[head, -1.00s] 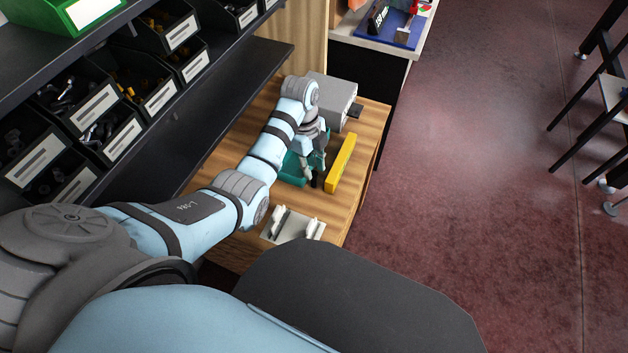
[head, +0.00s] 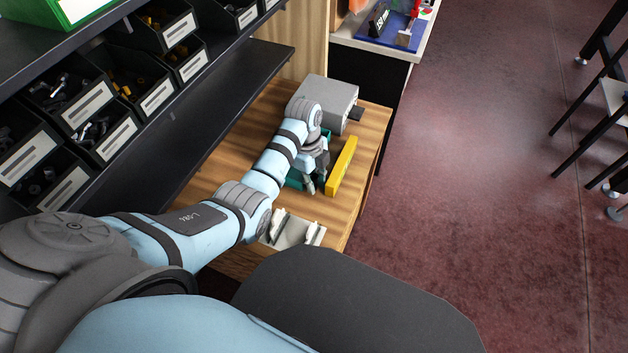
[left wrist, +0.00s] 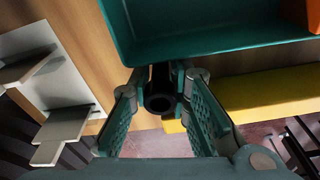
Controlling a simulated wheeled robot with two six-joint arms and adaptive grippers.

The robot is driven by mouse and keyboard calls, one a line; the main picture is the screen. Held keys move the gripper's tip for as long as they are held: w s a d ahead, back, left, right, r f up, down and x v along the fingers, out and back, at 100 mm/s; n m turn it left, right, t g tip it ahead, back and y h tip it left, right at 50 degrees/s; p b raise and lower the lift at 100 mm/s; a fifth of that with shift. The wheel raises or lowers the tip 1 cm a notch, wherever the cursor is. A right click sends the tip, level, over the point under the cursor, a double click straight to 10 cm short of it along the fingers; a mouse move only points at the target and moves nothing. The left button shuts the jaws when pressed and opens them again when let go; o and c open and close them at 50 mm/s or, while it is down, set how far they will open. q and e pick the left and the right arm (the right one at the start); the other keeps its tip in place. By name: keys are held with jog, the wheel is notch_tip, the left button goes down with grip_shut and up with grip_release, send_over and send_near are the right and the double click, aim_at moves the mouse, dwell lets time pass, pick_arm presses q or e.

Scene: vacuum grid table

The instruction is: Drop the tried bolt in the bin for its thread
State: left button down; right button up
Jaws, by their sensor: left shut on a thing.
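My left gripper (head: 316,184) is over the wooden table, beside a teal bin (head: 293,180) that my arm partly hides in the head view. In the left wrist view the left gripper (left wrist: 163,88) is shut on a black bolt (left wrist: 159,98), with its round socket end facing the camera. The bolt is just outside the near wall of the teal bin (left wrist: 215,52) as that view shows it; its height relative to the rim is unclear. The bolt's thread cannot be seen. My right gripper is not in view.
A yellow bar (head: 341,166) lies right of the gripper. A grey box (head: 332,92) stands behind, and a pale fixture with upright pieces (head: 298,231) sits nearer on the table (head: 349,215). Shelves with labelled black bins (head: 103,100) line the left side.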

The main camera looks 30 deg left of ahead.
pick_arm(q)
notch_tip(320, 180, up, 20)
jog(key=p, duration=1.2)
dwell(0.5)
jog(key=p, duration=0.4)
send_over(277, 202)
jog(key=s+d, duration=0.1)
jog(key=s, duration=0.1)
jog(key=f+b, duration=0.3)
jog(key=f, duration=0.7)
jog(key=f+b, duration=0.3)
jog(key=f, duration=0.7)
jog(key=shift+w+d, duration=0.15)
jog(key=shift+d, duration=0.05)
